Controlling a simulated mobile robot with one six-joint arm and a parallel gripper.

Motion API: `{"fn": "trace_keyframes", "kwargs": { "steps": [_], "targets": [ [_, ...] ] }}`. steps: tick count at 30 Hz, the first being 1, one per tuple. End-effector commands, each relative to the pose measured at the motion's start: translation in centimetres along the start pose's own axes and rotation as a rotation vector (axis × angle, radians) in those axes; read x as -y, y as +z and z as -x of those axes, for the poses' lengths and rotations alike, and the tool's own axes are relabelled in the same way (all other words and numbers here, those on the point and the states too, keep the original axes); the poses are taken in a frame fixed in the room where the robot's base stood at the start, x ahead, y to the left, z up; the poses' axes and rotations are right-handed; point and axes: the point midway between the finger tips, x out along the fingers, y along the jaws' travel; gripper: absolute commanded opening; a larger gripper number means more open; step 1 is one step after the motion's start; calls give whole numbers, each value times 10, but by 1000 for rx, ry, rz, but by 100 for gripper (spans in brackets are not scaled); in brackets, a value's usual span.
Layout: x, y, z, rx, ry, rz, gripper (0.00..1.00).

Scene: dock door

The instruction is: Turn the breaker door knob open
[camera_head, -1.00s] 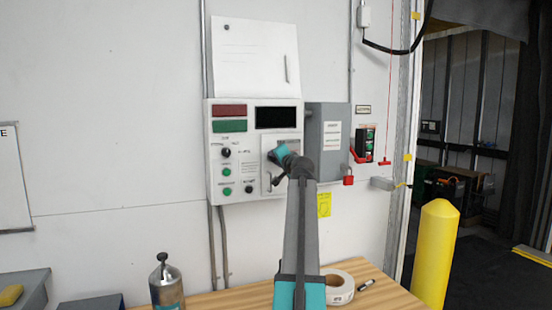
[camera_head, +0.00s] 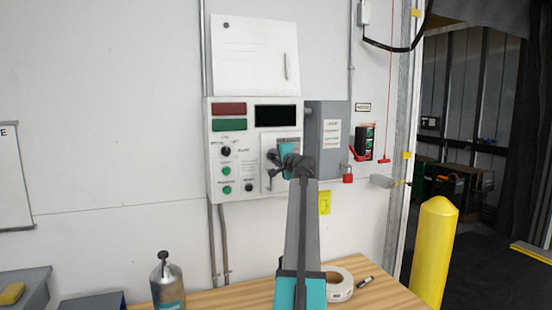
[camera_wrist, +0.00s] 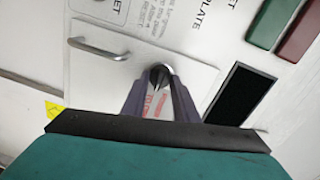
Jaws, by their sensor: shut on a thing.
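The breaker door (camera_head: 268,182) is a small white door at the lower right of the grey-white control panel (camera_head: 236,190). It also shows in the wrist view (camera_wrist: 95,65), with a metal bar handle (camera_wrist: 98,48). The knob (camera_wrist: 158,75) is dark and round, and sits between my fingertips in the wrist view. My gripper (camera_wrist: 160,88) is shut on the knob, facing the panel. In the head view my gripper (camera_head: 272,164) and wrist cover the knob and part of the door. The door looks closed against the panel.
A grey box (camera_head: 330,125) is just right of the panel, with a red padlock (camera_head: 347,174) beside it. A wooden bench (camera_head: 235,297) below holds a tape roll (camera_head: 339,283) and a metal bottle (camera_head: 167,285). A yellow bollard (camera_head: 433,245) stands at right.

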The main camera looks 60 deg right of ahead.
Motion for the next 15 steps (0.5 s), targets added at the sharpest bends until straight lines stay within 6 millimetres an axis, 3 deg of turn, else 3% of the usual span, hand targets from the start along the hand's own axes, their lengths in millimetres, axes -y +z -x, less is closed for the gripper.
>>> {"fn": "trace_keyframes", "kwargs": {
  "steps": [2, 3, 5, 15],
  "targets": [
    [0, -3, 1, -5, -1, 0, 4],
    [0, -2, 1, -5, -1, 0, 33],
    [0, -2, 0, -4, -1, 0, 44],
    [0, -1, 1, -1, 0, 1, 46]
  ]
}}
